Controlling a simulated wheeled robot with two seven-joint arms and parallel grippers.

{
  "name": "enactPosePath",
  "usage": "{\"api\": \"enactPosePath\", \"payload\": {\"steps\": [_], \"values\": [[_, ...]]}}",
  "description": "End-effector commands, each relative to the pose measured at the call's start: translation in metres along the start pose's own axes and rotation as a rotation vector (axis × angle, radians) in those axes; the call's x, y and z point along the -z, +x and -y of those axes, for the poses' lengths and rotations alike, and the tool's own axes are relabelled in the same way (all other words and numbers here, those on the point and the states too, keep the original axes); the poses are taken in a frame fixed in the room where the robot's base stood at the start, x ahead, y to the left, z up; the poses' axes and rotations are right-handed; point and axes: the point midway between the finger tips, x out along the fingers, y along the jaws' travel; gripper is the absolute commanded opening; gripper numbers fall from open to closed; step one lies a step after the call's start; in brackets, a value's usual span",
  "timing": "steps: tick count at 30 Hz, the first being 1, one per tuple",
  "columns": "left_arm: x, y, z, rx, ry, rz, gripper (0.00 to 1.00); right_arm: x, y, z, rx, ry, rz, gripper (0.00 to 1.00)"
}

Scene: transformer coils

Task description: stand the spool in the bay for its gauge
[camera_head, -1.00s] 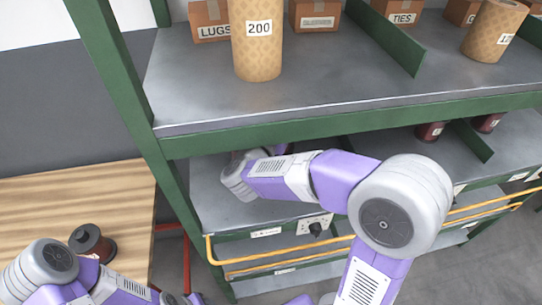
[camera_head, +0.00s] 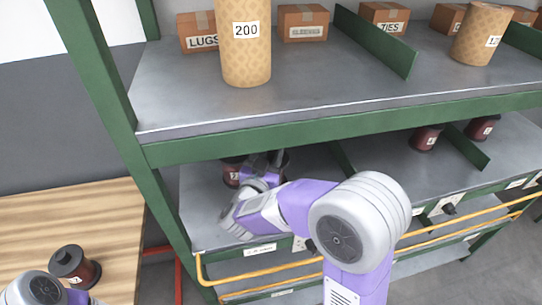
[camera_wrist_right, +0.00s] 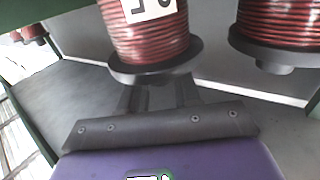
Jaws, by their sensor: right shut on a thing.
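My right gripper (camera_head: 272,166) reaches into the left bay of the middle shelf (camera_head: 205,215). In the right wrist view, its fingers (camera_wrist_right: 158,95) are closed at the knob of a dark red wound spool (camera_wrist_right: 148,38). This spool has black flanges and a white label that appears upside down and cannot be read whole. In the head view my gripper mostly hides it. Whether its base touches the shelf cannot be told. A second spool (camera_head: 231,172) is just left of it; it also shows in the right wrist view (camera_wrist_right: 278,30). My left gripper is out of view.
Another spool (camera_head: 76,268) stands on the wooden table (camera_head: 110,215), near my left arm. A green divider (camera_head: 343,160) bounds the bay; more spools (camera_head: 427,137) stand further right. The upper shelf (camera_head: 300,85) is overhead, and yellow rails (camera_head: 225,283) run along the front.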

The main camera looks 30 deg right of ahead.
Motion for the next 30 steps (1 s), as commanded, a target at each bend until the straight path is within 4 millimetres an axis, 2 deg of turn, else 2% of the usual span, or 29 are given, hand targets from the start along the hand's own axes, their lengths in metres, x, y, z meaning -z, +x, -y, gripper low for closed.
{"api": "enactPosePath", "payload": {"steps": [4,5,9,20,23,30], "values": [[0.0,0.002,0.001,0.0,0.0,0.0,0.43,-0.004,0.0,0.0,0.0,0.001,-0.002,0.0],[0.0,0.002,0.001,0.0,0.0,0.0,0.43,-0.004,0.0,0.0,0.0,0.0,0.0,0.37],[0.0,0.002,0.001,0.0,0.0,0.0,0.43,-0.004,0.0,0.0,0.0,0.0,0.0,0.58],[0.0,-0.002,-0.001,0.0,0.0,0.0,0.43,0.002,-0.001,0.0,0.001,0.001,0.0,0.58],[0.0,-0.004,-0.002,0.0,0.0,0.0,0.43,0.002,-0.014,0.001,0.004,0.0,0.001,0.58],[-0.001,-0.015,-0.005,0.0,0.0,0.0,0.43,0.002,-0.066,0.002,0.006,-0.003,0.0,0.58]]}}
